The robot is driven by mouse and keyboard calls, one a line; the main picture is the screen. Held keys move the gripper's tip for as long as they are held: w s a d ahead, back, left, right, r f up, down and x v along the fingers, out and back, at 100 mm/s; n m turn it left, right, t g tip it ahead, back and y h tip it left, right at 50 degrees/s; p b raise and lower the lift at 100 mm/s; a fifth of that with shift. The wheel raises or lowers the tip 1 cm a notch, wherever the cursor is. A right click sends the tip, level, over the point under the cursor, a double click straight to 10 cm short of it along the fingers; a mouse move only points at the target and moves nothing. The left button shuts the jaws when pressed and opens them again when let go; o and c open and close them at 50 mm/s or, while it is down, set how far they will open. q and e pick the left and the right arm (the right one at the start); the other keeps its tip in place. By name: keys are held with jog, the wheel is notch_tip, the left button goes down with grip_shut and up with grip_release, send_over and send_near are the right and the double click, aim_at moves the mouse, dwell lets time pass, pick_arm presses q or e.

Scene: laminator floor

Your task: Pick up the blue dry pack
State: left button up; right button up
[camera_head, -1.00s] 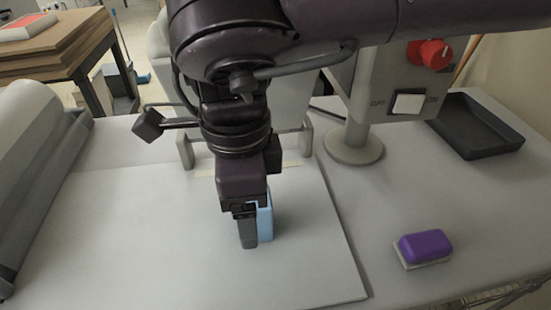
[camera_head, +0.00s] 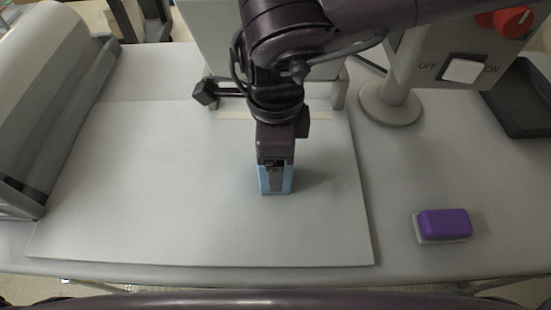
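The blue dry pack (camera_head: 289,182) is a small light-blue block, upright on or just above the white board. My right gripper (camera_head: 276,180) comes down from above onto it. One dark finger lies in front of the pack's near face, with blue showing on both sides of it. The other finger is hidden behind the pack, so I cannot tell whether the grip is closed. My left gripper is out of view.
The pack is on a large white board (camera_head: 150,200) with free room around it. A purple-topped block (camera_head: 443,223) sits to the right. A grey roller (camera_head: 50,90) is at left, a control post with switch (camera_head: 465,71) and a dark tray (camera_head: 525,100) at right.

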jog(key=shift+s, duration=0.15)
jog(key=shift+c, duration=0.6)
jog(key=c, duration=1.2)
jog(key=shift+o, duration=0.2)
